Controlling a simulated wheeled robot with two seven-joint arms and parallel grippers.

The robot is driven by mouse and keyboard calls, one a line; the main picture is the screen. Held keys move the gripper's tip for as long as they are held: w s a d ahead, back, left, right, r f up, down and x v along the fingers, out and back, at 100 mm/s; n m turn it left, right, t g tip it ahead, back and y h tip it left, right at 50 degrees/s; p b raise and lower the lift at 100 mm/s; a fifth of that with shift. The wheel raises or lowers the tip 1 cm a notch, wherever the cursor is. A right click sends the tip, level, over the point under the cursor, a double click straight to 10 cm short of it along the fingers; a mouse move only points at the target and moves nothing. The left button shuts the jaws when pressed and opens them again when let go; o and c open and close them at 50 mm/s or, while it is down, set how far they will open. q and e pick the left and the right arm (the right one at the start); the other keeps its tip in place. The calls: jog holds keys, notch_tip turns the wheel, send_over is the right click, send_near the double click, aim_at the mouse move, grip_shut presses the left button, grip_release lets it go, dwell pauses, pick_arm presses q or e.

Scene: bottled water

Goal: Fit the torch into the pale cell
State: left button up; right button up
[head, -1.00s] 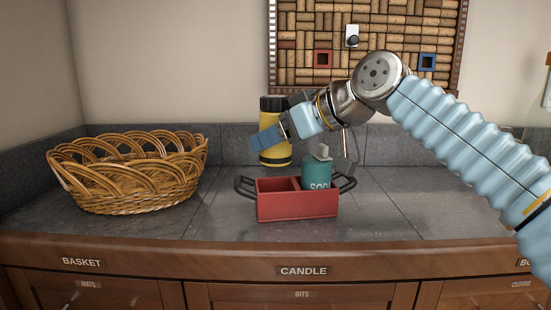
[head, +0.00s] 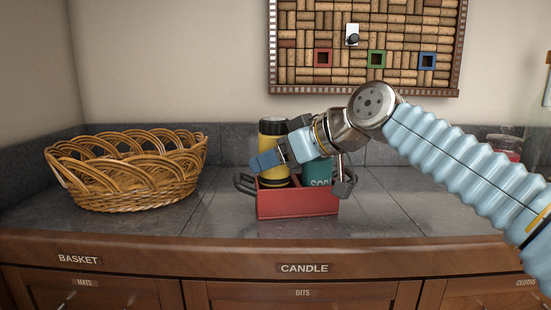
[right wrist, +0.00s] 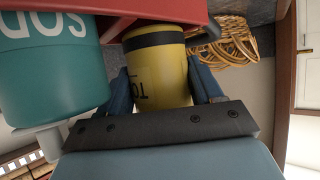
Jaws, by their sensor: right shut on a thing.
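The torch (head: 273,176) is a yellow cylinder with black bands, upright at the left cell of the red caddy (head: 298,204). My right gripper (head: 264,161) is shut around it from the right; the wrist view shows the torch (right wrist: 158,72) between the two blue fingers of the gripper (right wrist: 163,90). The torch's lower end is hidden by the caddy's front wall, so I cannot tell how deep it sits. A teal bottle marked SOD (head: 318,174) stands in the right cell. The cell floors are hidden, and I cannot make out a pale one. My left gripper is not in view.
A wicker basket (head: 130,172) stands on the grey counter to the left, with clear counter between it and the caddy. The caddy has dark handles at both ends. A cork board (head: 365,45) hangs behind. A glass jar (head: 504,147) stands at the far right.

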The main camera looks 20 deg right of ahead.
jog(key=o, duration=0.9)
jog(key=shift+f, duration=0.25)
jog(key=shift+c, duration=0.2)
jog(key=shift+r+p, duration=0.95)
jog(key=v, duration=1.2)
jog(key=shift+b, duration=0.35)
jog(key=shift+f, duration=0.2)
